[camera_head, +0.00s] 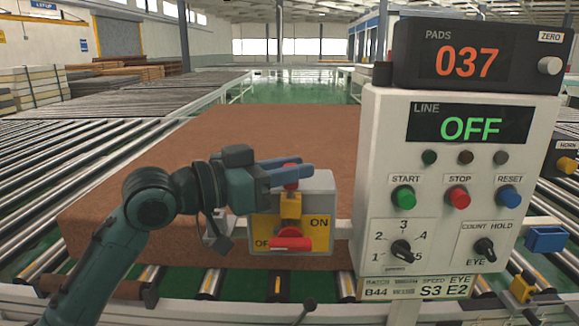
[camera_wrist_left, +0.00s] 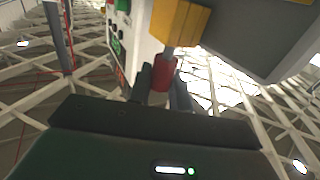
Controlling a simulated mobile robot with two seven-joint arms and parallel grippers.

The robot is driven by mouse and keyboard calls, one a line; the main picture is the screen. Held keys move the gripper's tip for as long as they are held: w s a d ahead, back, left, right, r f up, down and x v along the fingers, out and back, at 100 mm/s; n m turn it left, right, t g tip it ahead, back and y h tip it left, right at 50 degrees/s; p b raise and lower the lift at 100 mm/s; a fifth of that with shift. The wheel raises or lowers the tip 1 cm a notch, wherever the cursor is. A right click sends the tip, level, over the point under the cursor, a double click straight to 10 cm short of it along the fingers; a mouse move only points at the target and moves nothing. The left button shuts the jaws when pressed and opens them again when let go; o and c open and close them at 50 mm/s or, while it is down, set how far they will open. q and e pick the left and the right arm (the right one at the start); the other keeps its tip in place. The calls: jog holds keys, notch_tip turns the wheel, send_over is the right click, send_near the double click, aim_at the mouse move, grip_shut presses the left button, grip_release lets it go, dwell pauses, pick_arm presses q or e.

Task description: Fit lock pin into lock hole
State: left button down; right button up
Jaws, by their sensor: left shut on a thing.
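The lock pin has a red head (camera_head: 291,186), also in the left wrist view (camera_wrist_left: 164,73), and a short grey shaft (camera_wrist_left: 172,52). My left gripper (camera_head: 303,170) is shut on the red head, its fingers (camera_wrist_left: 163,90) on both sides of it. The pin is over a yellow block (camera_head: 290,207) on the front of a grey switch box (camera_head: 319,184). In the left wrist view the shaft meets the yellow block (camera_wrist_left: 179,22); I cannot tell how deep it sits. The lock hole is hidden. My right gripper is not in view.
A red switch handle (camera_head: 290,243) is below the yellow block, between OFF and ON marks. A control panel (camera_head: 375,205) reading LINE OFF stands close at the right. A brown mattress pad (camera_head: 150,165) lies on rollers behind.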

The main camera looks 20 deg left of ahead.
pick_arm(q)
jog(key=shift+f+b, duration=0.45)
jog(key=shift+f, duration=0.35)
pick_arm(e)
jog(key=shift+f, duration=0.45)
pick_arm(q)
jog(key=c, duration=1.2)
grip_release()
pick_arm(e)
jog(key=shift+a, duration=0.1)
pick_arm(q)
jog(key=shift+s+a+f, duration=0.1)
jog(key=shift+a, duration=0.05)
jog(key=shift+b+v, duration=2.45)
jog(key=shift+v, duration=3.95)
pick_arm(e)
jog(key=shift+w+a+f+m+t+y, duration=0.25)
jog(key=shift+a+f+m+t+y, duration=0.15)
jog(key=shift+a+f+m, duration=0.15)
pick_arm(q)
jog(key=shift+r, duration=0.2)
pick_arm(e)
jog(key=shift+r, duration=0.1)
